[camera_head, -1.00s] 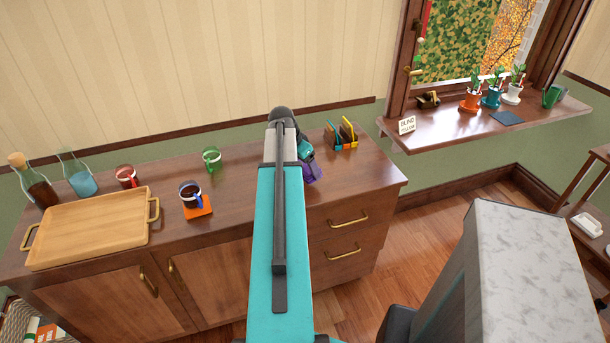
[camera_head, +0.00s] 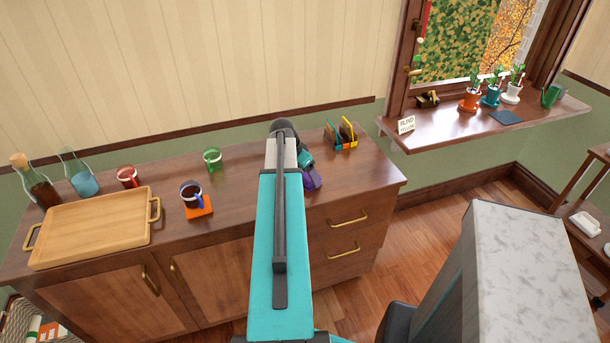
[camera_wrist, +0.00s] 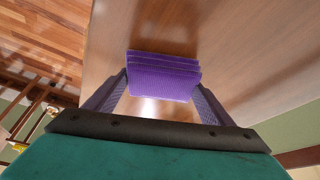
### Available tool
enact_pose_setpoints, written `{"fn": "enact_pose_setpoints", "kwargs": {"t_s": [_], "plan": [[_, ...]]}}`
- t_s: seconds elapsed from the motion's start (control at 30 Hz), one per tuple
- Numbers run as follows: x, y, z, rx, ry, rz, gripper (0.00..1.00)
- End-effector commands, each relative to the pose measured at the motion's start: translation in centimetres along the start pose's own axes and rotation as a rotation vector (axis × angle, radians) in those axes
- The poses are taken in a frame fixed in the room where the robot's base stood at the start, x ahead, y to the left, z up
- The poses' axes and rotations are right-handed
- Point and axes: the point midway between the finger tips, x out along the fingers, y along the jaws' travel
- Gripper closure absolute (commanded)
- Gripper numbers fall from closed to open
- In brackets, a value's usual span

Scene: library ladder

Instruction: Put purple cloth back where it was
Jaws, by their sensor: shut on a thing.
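The purple cloth (camera_wrist: 163,76) shows in the wrist view as a small folded, layered bundle between the fingertips of my gripper (camera_wrist: 158,95). My gripper is shut on it. In the head view a purple patch of the cloth (camera_head: 312,180) shows at the right side of my arm, over the right part of the wooden cabinet top (camera_head: 240,228). My arm hides part of my gripper there. Whether the cloth touches the cabinet top I cannot tell.
A letter holder (camera_head: 341,135) stands behind and right of my gripper. A green mug (camera_head: 212,160), a dark mug on an orange coaster (camera_head: 199,212), a red mug (camera_head: 127,177) and a wooden tray (camera_head: 90,230) stand to the left. The cabinet top's right front is clear.

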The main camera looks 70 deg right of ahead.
Motion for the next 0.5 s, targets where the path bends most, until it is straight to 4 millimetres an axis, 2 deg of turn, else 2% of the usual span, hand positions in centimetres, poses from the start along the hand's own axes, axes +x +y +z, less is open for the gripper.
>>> {"fn": "enact_pose_setpoints", "kwargs": {"t_s": [0.13,0.17,0.23,0.5], "plan": [[0.34,-0.01,0.14,0.000,0.000,0.000,0.42],[0.26,-0.01,0.11,0.000,0.000,0.000,0.19],[0.24,0.00,0.10,0.000,0.000,0.000,0.07],[0.23,0.00,0.10,0.000,0.000,0.000,0.05]]}}
